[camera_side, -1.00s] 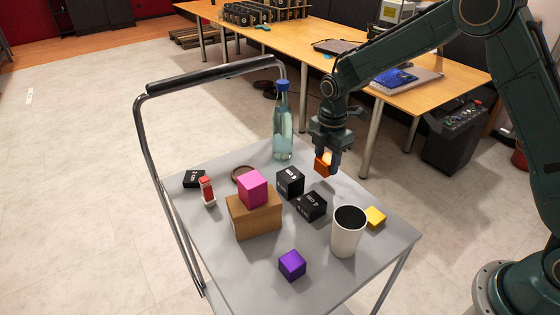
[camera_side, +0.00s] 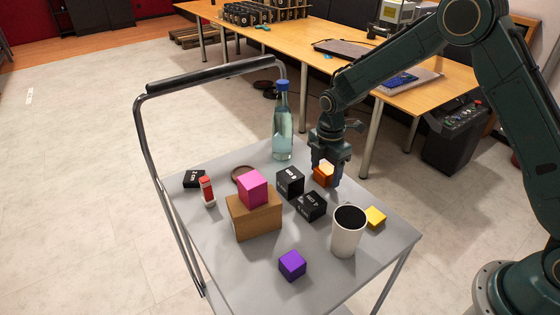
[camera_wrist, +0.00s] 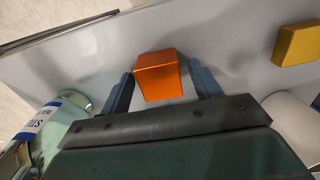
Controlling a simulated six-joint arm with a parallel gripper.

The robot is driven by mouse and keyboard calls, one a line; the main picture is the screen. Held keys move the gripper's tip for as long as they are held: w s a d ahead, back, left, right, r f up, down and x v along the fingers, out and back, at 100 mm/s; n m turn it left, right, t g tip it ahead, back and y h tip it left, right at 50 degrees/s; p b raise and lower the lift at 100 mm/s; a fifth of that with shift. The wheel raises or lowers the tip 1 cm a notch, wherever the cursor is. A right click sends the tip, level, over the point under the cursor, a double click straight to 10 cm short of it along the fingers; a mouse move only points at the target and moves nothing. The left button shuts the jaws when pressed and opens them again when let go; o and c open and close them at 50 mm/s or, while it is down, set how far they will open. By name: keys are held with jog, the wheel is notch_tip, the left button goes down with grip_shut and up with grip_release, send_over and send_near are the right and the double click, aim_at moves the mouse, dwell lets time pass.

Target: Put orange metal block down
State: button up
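The orange metal block (camera_side: 323,174) sits on the grey cart top, near its far right edge, beside the black boxes. It also shows in the wrist view (camera_wrist: 160,77), between the two fingers. My gripper (camera_side: 326,176) points down over the block. In the wrist view my gripper (camera_wrist: 160,70) is open, with a clear gap between the right finger and the block. The left fingertip is close to the block's other side.
Black boxes (camera_side: 290,181) stand just left of the block. A glass bottle (camera_side: 282,130) stands behind, and a white cup (camera_side: 346,238) and yellow block (camera_side: 375,217) stand in front. A pink cube (camera_side: 252,187) rests on a cardboard box (camera_side: 255,217). A purple cube (camera_side: 292,265) is nearer.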

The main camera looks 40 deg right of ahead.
aim_at(325, 169)
jog(key=shift+r, duration=0.1)
notch_tip(325, 169, up, 12)
dwell(0.9)
jog(key=shift+r, duration=0.15)
dwell(0.3)
jog(key=s+d+r+m+t, duration=0.25)
jog(key=s+r+m, duration=0.55)
jog(key=s+r, duration=0.55)
jog(key=s+m+t, duration=0.3)
jog(key=s+m, duration=0.7)
jog(key=s, duration=0.7)
jog(key=shift+s+d+f, duration=0.25)
jog(key=shift+s, duration=0.1)
